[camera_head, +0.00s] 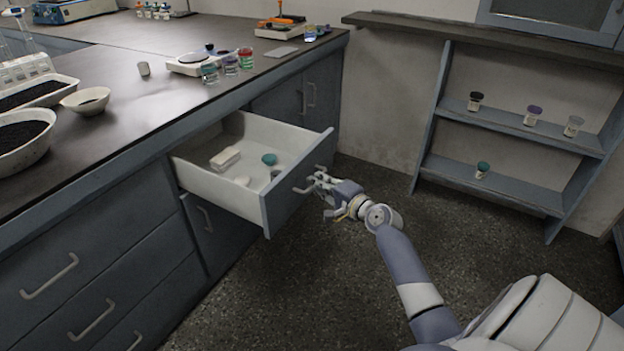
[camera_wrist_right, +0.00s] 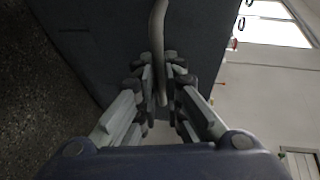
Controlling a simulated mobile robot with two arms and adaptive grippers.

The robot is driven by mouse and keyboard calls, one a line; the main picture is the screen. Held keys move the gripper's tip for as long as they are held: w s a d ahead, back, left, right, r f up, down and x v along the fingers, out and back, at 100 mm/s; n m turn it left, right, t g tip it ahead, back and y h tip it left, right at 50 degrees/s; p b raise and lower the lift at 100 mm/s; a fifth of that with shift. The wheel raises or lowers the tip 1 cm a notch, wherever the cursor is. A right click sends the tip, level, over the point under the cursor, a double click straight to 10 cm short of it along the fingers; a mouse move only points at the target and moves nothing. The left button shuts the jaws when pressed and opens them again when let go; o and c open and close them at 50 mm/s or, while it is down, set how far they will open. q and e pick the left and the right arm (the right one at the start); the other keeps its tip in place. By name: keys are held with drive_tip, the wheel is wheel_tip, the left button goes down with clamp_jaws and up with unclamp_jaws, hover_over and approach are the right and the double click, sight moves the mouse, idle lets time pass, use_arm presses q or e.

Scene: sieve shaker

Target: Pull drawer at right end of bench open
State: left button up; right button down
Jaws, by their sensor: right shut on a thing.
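The drawer (camera_head: 228,193) at the right end of the bench (camera_head: 120,150) stands pulled well out, and its inside shows. Its blue-grey front also fills much of the right wrist view (camera_wrist_right: 100,40). My right gripper (camera_head: 318,181) is at the drawer front, shut on the bar handle (camera_head: 303,189). In the right wrist view the handle (camera_wrist_right: 157,35) runs between the fingers of the right gripper (camera_wrist_right: 160,95). My left gripper is not in either view.
A white block (camera_head: 225,158), a teal-capped jar (camera_head: 269,159) and other small items lie in the drawer. Bowls, jars and a balance (camera_head: 188,66) stand on the bench top. A shelf (camera_head: 510,127) with several jars stands at the right. The floor between is clear.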

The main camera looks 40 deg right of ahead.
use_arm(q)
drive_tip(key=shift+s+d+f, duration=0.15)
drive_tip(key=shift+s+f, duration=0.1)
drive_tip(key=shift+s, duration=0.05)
use_arm(e)
drive_tip(key=shift+s+d, duration=0.2)
drive_tip(key=shift+s, duration=0.35)
drive_tip(key=shift+s+d, duration=0.2)
drive_tip(key=shift+s, duration=0.35)
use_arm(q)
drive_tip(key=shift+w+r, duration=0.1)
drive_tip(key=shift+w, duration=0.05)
use_arm(e)
drive_tip(key=shift+f, duration=0.1)
drive_tip(key=c, duration=1.7)
unclamp_jaws()
drive_tip(key=s+r, duration=0.2)
drive_tip(key=s, duration=0.9)
drive_tip(key=shift+s+r, duration=0.15)
drive_tip(key=shift+s, duration=0.25)
drive_tip(key=shift+a, duration=0.1)
